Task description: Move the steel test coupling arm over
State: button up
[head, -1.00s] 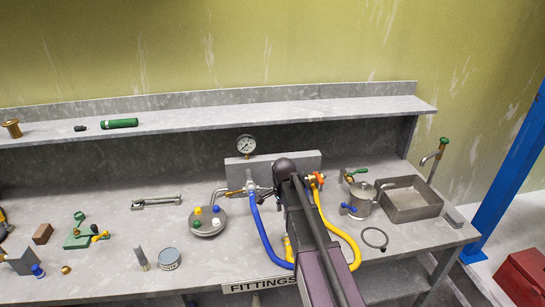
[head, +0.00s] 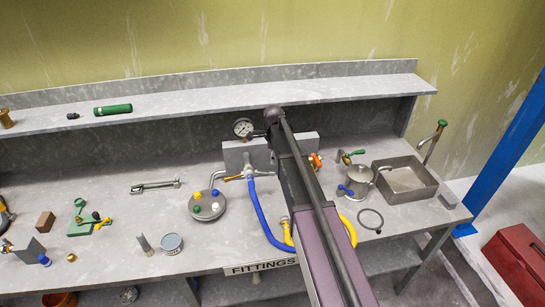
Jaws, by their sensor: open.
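I cannot tell for certain which part is the steel test coupling arm. A steel fitting (head: 249,172) with a brass part joins a blue hose (head: 263,220) in front of a grey block (head: 240,155). Another bent steel pipe (head: 381,170) stands at a steel pot (head: 358,184) on the right. My arm crosses the middle of the bench and covers part of the block. My gripper is hidden behind it.
A pressure gauge (head: 243,128) stands above the block. A yellow hose (head: 348,228) runs partly behind my arm. A steel basin (head: 402,184) and a dark ring (head: 370,220) lie on the right. Small fittings and a grey tin (head: 172,243) stand on the left. A shelf (head: 200,112) runs along the back.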

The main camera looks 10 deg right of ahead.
aim_at(266, 173)
jog(key=shift+f, duration=0.1)
notch_tip(266, 173, down, 8)
jog(key=b, duration=0.8)
jog(key=shift+r, duration=0.2)
jog(key=c, duration=0.6)
